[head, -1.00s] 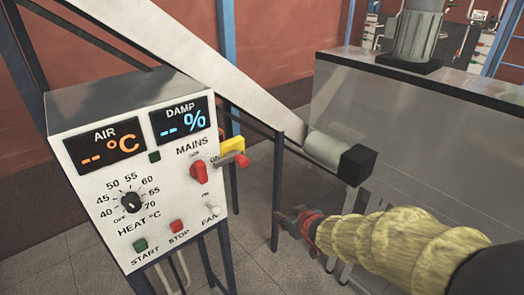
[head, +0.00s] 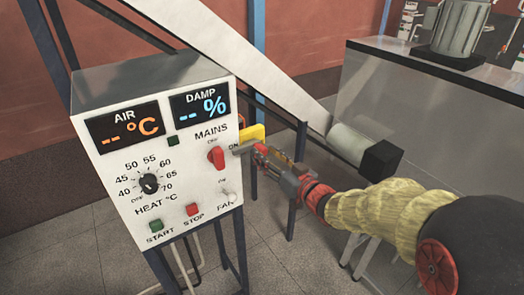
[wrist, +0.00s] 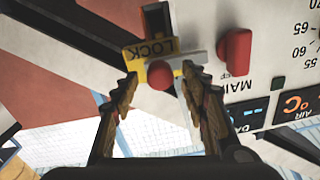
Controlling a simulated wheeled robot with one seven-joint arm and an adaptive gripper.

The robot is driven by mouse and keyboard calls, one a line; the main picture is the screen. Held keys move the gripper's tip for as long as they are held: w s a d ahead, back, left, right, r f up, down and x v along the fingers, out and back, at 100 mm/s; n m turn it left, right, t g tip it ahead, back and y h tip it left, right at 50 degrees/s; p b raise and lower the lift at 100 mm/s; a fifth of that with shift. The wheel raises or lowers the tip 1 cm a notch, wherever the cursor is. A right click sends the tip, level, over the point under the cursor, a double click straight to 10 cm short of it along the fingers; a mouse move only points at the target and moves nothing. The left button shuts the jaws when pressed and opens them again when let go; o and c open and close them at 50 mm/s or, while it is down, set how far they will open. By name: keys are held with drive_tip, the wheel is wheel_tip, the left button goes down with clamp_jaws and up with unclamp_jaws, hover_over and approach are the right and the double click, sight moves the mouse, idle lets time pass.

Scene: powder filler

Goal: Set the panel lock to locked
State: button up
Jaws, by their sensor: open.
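The panel lock is a yellow plate marked LOCK (wrist: 150,50) on the side of the white control panel (head: 120,185). A grey lever with a round red knob (wrist: 160,75) lies across it in the wrist view. In the head view the yellow plate (head: 254,132) shows above my gripper (head: 257,151), which covers most of the lever. My gripper, also in the wrist view (wrist: 163,82), is open, its two fingers either side of the red knob in the picture. I cannot tell whether they touch it.
The red mains switch (head: 216,157) is close beside the lock on the panel face, also large in the wrist view (wrist: 235,52). A sloping white beam (head: 230,50) passes behind the panel. A grey metal cabinet (head: 440,120) stands to the right.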

drive_tip(key=shift+x, duration=1.4)
drive_tip(key=shift+c, duration=0.8)
clamp_jaws()
